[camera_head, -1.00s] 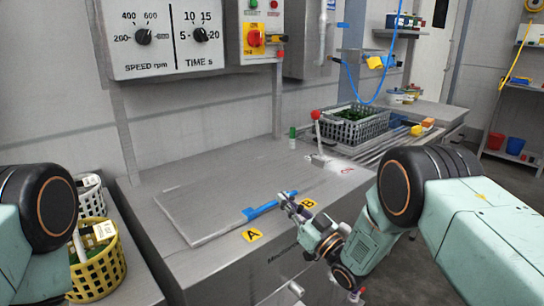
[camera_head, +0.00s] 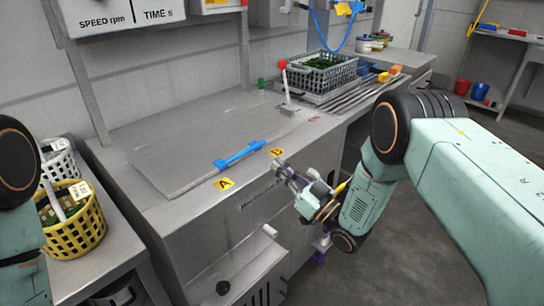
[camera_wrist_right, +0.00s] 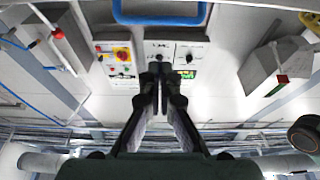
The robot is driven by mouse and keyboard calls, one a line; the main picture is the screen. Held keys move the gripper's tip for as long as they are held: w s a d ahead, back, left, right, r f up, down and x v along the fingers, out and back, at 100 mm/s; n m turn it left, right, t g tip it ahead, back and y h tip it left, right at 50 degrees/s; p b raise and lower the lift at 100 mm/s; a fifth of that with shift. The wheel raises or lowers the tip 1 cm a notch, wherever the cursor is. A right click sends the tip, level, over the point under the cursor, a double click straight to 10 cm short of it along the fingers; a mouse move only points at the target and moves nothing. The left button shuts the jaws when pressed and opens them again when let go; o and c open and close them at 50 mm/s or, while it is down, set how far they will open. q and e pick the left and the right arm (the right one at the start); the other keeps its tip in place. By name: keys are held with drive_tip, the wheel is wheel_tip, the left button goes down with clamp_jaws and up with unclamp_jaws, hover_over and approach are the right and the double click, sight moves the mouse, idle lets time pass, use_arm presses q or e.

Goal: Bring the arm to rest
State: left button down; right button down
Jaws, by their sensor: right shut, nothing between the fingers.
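My right arm comes in from the right in the head view. Its gripper (camera_head: 281,167) is in front of the steel washer's front edge, near the yellow B tag (camera_head: 277,152). In the wrist view the two fingers of the right gripper (camera_wrist_right: 160,76) meet at the tips, shut and empty. My left arm shows only in part at the left edge; I cannot make out its gripper.
The washer's flat lid (camera_head: 185,157) lies closed, with a blue handle (camera_head: 240,156) at its front. A red-knobbed lever (camera_head: 283,65) stands behind. A grey crate of greens (camera_head: 322,72) is at the back right; a yellow basket (camera_head: 75,222) is at left. Open floor lies at right.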

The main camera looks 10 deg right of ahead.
drive_tip(key=s+d+f+m+g+h, duration=0.2)
drive_tip(key=s+f+g+h, duration=0.25)
drive_tip(key=f, duration=0.55)
drive_tip(key=s+d+f+m+g+h, duration=0.2)
drive_tip(key=s+f+m+g+h, duration=0.15)
drive_tip(key=s+f, duration=0.4)
drive_tip(key=s+d+f+g+h, duration=0.1)
drive_tip(key=s+f+g, duration=0.25)
drive_tip(key=s, duration=0.35)
drive_tip(key=s+d+f+g+h, duration=0.1)
drive_tip(key=s+f+g+h, duration=0.1)
drive_tip(key=s+f, duration=0.35)
drive_tip(key=s+r+m+g, duration=0.1)
drive_tip(key=s+r+g, duration=0.1)
drive_tip(key=s, duration=0.7)
drive_tip(key=s+d+r+g+h, duration=0.1)
drive_tip(key=s+r+g, duration=0.1)
drive_tip(key=s, duration=0.7)
drive_tip(key=shift+s+d+r+m, duration=0.15)
drive_tip(key=shift+r+m, duration=0.05)
drive_tip(key=shift+m, duration=0.15)
